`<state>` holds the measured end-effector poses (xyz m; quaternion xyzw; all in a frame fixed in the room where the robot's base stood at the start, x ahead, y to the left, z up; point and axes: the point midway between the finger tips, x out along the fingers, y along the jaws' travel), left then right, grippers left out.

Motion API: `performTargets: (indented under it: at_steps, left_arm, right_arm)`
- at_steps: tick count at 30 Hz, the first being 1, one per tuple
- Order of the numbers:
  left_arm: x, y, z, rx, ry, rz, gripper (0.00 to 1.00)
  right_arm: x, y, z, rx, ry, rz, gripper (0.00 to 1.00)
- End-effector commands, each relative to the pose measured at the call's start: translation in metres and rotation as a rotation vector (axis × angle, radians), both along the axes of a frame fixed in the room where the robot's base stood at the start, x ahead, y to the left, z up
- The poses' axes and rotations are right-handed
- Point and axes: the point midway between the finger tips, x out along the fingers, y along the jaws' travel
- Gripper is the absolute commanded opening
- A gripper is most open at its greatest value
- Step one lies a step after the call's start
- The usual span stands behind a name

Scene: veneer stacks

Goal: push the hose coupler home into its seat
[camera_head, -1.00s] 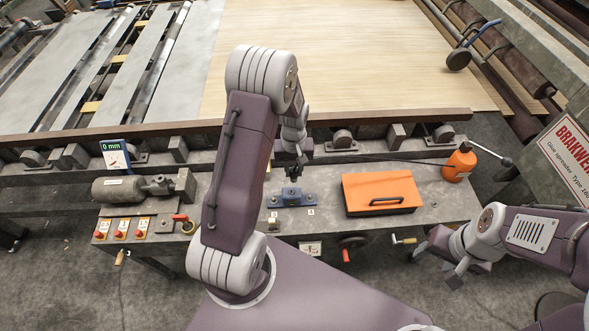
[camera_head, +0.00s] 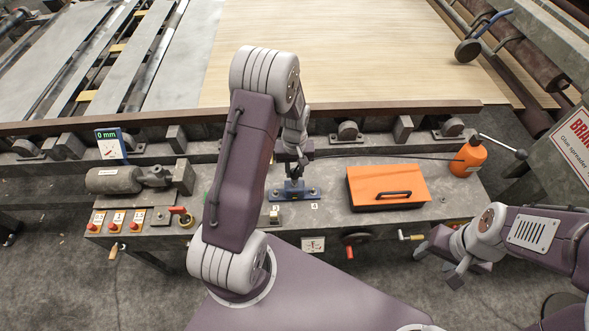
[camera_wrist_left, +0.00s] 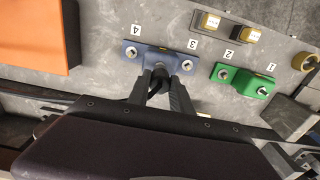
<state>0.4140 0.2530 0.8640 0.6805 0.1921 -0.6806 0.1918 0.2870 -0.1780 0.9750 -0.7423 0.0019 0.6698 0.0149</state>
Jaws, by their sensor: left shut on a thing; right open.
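My left gripper (camera_wrist_left: 167,82) is shut on the dark hose coupler (camera_wrist_left: 159,74), mostly hidden between its fingers. The coupler is at the front middle of a blue block (camera_wrist_left: 143,50), between its two end bolts, by labels 4 and 3. I cannot tell how deep it sits in the block. In the head view the left gripper (camera_head: 295,177) is right at the blue block (camera_head: 311,193) on the grey bench. My right gripper (camera_head: 456,272) is open and empty, off the bench's front edge at the right.
A green block (camera_wrist_left: 243,80) with bolts sits beside the blue one in the wrist view. An orange case (camera_head: 372,184) and an orange bottle (camera_head: 468,158) stand right of it. A motor (camera_head: 115,180) and red buttons are at the left.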

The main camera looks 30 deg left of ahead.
Motion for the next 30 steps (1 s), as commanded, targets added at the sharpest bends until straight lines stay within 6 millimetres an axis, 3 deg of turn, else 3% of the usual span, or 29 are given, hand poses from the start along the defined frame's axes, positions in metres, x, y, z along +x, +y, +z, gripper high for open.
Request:
performTargets:
  at_steps: [30]
  left_arm:
    - [-0.0002, -0.0003, 0.0008, -0.001, 0.001, 0.0, 0.0]
  right_arm:
    - [0.0, 0.0, 0.0057, 0.0, 0.0, 0.0, 0.55]
